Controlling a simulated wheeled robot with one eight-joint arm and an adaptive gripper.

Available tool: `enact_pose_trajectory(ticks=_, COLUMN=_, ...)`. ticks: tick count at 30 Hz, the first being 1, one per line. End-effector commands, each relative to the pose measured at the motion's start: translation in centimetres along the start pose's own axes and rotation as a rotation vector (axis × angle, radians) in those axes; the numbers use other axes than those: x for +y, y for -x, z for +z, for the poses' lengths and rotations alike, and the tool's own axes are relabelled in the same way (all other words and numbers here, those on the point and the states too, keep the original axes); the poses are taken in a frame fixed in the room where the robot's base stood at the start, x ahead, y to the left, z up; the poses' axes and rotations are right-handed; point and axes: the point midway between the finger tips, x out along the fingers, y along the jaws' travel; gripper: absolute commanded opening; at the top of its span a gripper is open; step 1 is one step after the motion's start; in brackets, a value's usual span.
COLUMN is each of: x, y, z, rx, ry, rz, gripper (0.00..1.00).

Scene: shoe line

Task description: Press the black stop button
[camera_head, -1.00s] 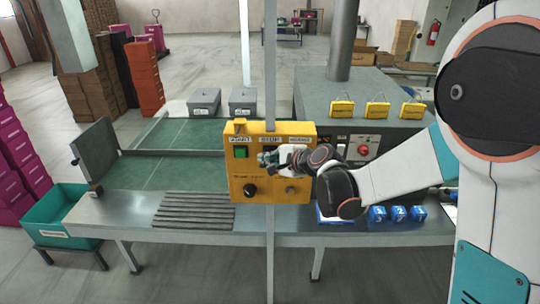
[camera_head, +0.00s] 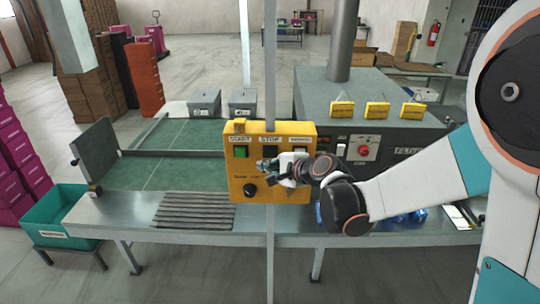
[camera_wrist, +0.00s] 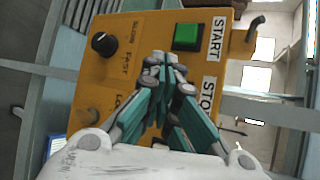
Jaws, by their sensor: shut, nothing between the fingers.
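The yellow control box (camera_head: 236,172) stands on a post in the middle of the head view. Its black stop button (camera_head: 270,152) shows under the STOP label, right of the green start button (camera_head: 240,152). My gripper (camera_head: 262,167) is shut and empty in front of the box, just below the stop button in the picture. I cannot tell whether it touches the box. In the wrist view my closed fingers (camera_wrist: 163,62) point at the box face, near the green start button (camera_wrist: 187,37). The stop button is hidden there behind the fingers; its label is partly covered.
A black knob (camera_head: 250,190) is low on the box and also shows in the wrist view (camera_wrist: 103,43). The conveyor table (camera_head: 110,210) and grey machine (camera_head: 310,95) stand behind the box.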

Motion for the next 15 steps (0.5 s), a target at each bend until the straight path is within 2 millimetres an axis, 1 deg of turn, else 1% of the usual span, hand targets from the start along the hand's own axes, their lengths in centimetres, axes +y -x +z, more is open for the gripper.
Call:
enact_pose_trajectory(ticks=7, x=1.1, y=1.5, z=1.1, rx=0.0, ry=0.0, rz=0.0, gripper=0.0)
enact_pose_trajectory(ticks=15, x=1.2, y=1.6, z=1.2, rx=0.001, ry=0.0, rz=0.0, gripper=0.0)
